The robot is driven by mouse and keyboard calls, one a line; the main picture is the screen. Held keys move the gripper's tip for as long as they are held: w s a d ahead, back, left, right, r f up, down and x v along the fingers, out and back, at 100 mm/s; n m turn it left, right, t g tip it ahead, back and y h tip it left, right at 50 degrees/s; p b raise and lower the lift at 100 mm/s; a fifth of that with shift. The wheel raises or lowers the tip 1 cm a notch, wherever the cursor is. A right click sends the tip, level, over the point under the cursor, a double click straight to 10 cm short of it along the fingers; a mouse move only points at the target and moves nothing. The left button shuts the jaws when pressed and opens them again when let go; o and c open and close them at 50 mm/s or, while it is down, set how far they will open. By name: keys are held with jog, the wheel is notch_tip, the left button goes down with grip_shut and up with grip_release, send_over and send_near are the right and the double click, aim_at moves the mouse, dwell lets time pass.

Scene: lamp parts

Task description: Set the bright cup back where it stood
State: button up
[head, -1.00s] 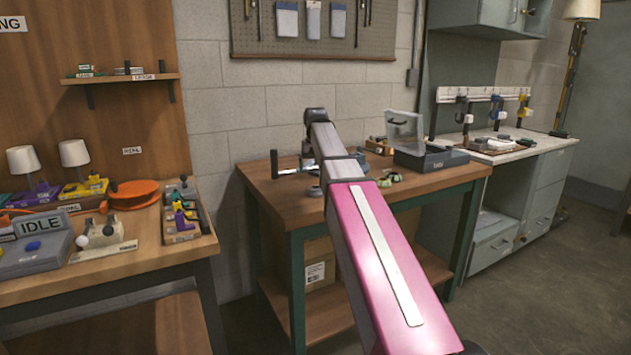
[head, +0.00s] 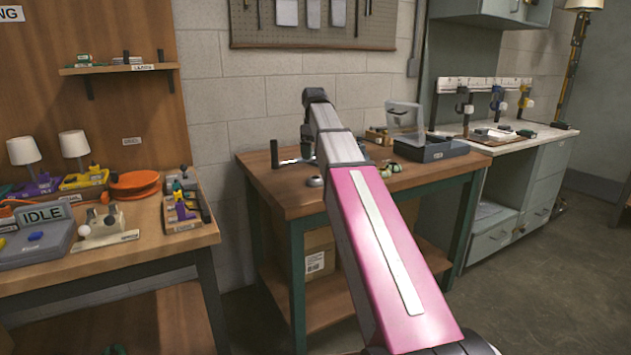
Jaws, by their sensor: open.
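My arm reaches from the lower right toward the middle bench. My gripper (head: 307,143) is the small dark end hanging down past the arm's far joint, above the bench's left part. It is open, though its fingers are small and partly hidden by my arm. I cannot make out anything between them. I cannot pick out the bright cup for certain. A small round grey piece (head: 315,182) lies on the bench just below my gripper, partly behind my arm.
The wooden bench (head: 262,178) carries a dark upright with a pale bar (head: 290,161) and a grey open-lidded box (head: 435,150). The left table holds two white-shaded lamps (head: 73,144), an IDLE sign (head: 42,214) and an orange disc (head: 134,184). A white counter (head: 530,142) stands right.

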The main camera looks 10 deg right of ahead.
jog(key=n, duration=0.7)
send_over(314, 177)
jog(key=s, duration=0.2)
jog(key=f, duration=0.5)
jog(key=shift+s+a+f, duration=0.1)
jog(key=shift+a+f, duration=0.1)
jog(key=shift+a, duration=0.1)
jog(key=shift+w+d+f, duration=0.1)
jog(key=shift+w+f, duration=0.05)
jog(key=shift+f, duration=1.3)
jog(key=shift+w+d+f, duration=0.1)
jog(key=shift+f, duration=1.35)
jog(key=c, duration=1.1)
jog(key=shift+r, duration=0.2)
